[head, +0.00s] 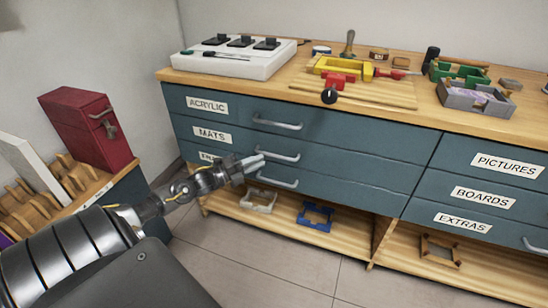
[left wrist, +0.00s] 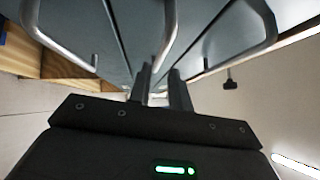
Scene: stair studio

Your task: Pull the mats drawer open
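The mats drawer (head: 230,143) is the middle one in the left column of a blue-grey cabinet, marked by a white MATS label (head: 211,134). Its front looks flush with the drawers above and below. Its silver bar handle (head: 279,155) shows in the head view. My left gripper (head: 262,160) is at the left end of that handle. In the left wrist view, the gripper's two fingers (left wrist: 162,80) stand a little apart, with the middle handle (left wrist: 169,35) running down to the gap between them. Contact with the bar is unclear. My right gripper is out of view.
The ACRYLIC drawer (head: 222,105) is above, and another handle (head: 277,180) lies close below. The wooden top (head: 290,88) carries a white box and several tools. A red case (head: 88,128) stands at left. The tiled floor (head: 265,258) before the drawers is clear.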

